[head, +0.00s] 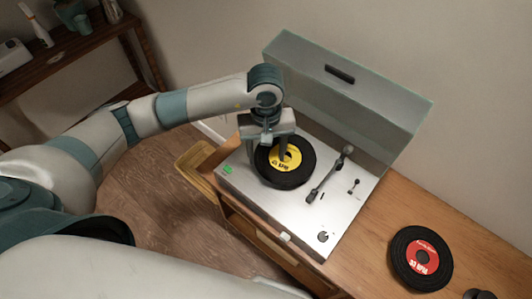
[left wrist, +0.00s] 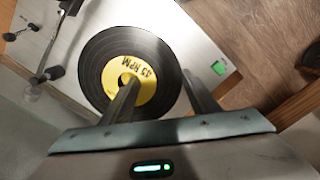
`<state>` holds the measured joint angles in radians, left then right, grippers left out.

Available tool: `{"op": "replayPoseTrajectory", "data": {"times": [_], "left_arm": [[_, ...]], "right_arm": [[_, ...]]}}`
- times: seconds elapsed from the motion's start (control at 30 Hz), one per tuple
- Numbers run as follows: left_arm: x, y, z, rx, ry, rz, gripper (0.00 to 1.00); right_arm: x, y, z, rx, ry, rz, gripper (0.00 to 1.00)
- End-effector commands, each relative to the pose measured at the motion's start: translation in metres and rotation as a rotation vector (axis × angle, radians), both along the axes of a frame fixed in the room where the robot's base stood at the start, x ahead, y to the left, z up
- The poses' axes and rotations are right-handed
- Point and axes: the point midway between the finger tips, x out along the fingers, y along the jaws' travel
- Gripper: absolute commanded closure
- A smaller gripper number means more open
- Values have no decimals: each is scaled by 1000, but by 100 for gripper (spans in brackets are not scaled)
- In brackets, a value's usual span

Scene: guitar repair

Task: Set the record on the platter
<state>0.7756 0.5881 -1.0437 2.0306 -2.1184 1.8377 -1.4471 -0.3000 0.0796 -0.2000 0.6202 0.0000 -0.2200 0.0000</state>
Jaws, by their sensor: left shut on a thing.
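The black record with a yellow label (head: 302,165) is over the platter area of the silver turntable (head: 335,215). It also shows in the left wrist view (left wrist: 100,60). My left gripper (head: 274,152) is above the record and shut on it. In the left wrist view, one finger of the gripper (left wrist: 160,85) crosses the yellow label and the other is near the record's edge. The platter is hidden under the record, and I cannot tell whether the record touches it. My right gripper is not in view.
The clear lid (head: 350,90) stands open behind the turntable. The tonearm (head: 328,178) lies just right of the record. A red-labelled record (head: 420,258) rests on the wooden cabinet (head: 375,228) at right. A dark shelf (head: 75,45) stands at upper left.

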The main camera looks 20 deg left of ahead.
Motion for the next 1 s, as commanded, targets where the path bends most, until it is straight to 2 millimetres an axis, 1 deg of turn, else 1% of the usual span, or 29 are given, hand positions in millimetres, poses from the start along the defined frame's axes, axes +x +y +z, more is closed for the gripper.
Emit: {"op": "replayPoseTrajectory", "data": {"times": [0.03, 0.07, 0.1, 0.37, 0.53, 1.0], "left_arm": [[-7, 1, -13, 9, 21, -2, 71], [-7, 1, -14, 10, 21, -2, 71], [-7, 1, -13, 9, 22, -2, 38], [-7, 1, -14, 10, 24, -1, 38], [-7, 1, -9, 9, 22, -1, 38], [-4, 1, 27, 6, 14, -1, 38]], "right_arm": [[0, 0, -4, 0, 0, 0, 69], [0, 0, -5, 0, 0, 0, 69], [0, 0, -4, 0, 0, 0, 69], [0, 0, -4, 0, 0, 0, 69], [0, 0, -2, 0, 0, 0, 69], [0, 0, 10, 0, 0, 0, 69]]}}
